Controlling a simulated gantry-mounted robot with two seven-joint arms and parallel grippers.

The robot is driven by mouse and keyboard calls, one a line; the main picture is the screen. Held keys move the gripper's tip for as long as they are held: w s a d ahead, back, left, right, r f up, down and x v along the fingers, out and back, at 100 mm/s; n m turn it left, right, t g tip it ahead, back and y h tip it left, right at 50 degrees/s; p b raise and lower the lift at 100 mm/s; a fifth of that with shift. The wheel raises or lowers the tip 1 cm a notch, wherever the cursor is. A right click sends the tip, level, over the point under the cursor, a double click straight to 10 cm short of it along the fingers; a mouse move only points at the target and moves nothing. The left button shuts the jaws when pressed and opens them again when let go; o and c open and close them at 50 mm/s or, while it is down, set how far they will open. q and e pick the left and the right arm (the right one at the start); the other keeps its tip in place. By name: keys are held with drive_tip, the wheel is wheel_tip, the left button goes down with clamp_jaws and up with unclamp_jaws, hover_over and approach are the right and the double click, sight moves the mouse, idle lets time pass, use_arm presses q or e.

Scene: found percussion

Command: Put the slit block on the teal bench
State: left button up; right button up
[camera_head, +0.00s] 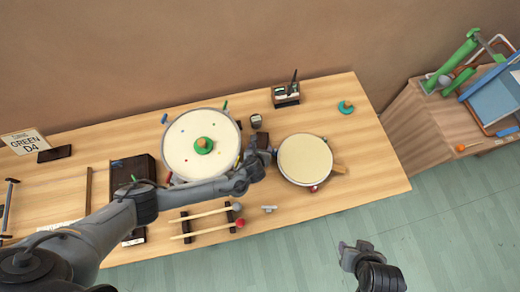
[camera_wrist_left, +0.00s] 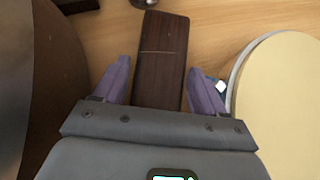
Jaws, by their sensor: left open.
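The slit block is a dark brown wooden bar with a thin line across it, lying on the wooden table in the left wrist view (camera_wrist_left: 160,62). My left gripper (camera_wrist_left: 160,88) is open, with one finger on each side of the block's near part. In the head view my left gripper (camera_head: 262,152) is between the two drums and mostly hides the block. My right gripper (camera_head: 353,250) is off the table's front edge, over the floor; its opening is too small to judge. I cannot make out a teal bench in either view.
A large drum (camera_head: 178,145) stands left of my left gripper and a smaller cream drum (camera_head: 305,160) close on its right. A wooden side stand (camera_head: 415,118) with tools is at the right.

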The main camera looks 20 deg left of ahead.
use_arm(q)
drive_tip(key=shift+w+a+f, duration=0.15)
drive_tip(key=shift+w+f, duration=0.3)
drive_tip(key=shift+w, duration=0.05)
drive_tip(key=c, duration=1)
drive_tip(key=shift+r, duration=0.15)
